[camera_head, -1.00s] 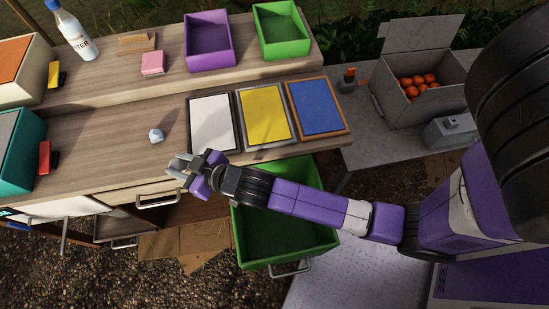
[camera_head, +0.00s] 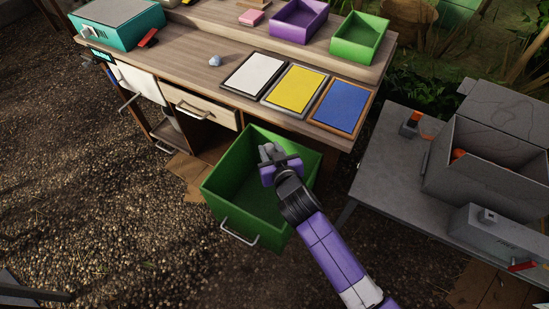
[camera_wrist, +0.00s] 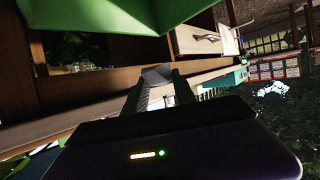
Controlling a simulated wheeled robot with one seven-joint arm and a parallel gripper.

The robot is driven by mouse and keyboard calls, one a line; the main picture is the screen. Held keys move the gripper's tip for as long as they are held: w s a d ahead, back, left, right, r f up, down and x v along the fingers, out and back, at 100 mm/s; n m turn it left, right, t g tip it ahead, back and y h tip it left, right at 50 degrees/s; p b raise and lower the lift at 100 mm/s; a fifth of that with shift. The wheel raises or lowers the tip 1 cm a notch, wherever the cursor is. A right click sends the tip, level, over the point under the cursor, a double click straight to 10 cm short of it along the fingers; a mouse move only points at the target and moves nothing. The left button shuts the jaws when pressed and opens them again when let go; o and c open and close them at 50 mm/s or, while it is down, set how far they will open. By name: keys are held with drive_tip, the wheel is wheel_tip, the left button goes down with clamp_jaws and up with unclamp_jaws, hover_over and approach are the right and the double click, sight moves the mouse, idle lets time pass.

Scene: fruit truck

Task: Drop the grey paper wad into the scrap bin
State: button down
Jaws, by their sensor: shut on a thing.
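My gripper (camera_head: 268,152) is over the open green bin (camera_head: 218,188), which I take to be the scrap bin, in the head view. In the wrist view, my gripper (camera_wrist: 157,82) is shut on a small grey thing, the grey paper wad (camera_wrist: 157,72), between its fingertips. In the head view the wad is hard to tell from the grey fingers. The green bin also shows upside down at the top of the wrist view (camera_wrist: 110,14). How high the gripper is above the bin's rim is hard to tell.
A pale bluish wad (camera_head: 214,61) lies on the wooden workbench (camera_head: 190,60). White (camera_head: 254,76), yellow (camera_head: 295,90) and blue (camera_head: 341,107) panels lie near its front edge. A grey side table (camera_head: 380,160) with a grey crate (camera_head: 480,170) stands at the right.

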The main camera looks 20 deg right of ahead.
drive_tip(key=shift+w+d+f+b, duration=0.1)
drive_tip(key=shift+w+f+b, duration=0.2)
drive_tip(key=shift+w+f, duration=0.35)
wheel_tip(320, 180, down, 6)
drive_tip(key=b, duration=0.4)
drive_tip(key=shift+r+b, duration=0.15)
drive_tip(key=shift+b, duration=0.15)
drive_tip(key=c, duration=0.9)
unclamp_jaws()
drive_tip(key=shift+c, duration=0.2)
drive_tip(key=shift+s, duration=0.1)
drive_tip(key=v, duration=0.7)
drive_tip(key=shift+s+a+r, duration=0.15)
drive_tip(key=shift+s+a, duration=0.05)
drive_tip(key=shift+s, duration=0.1)
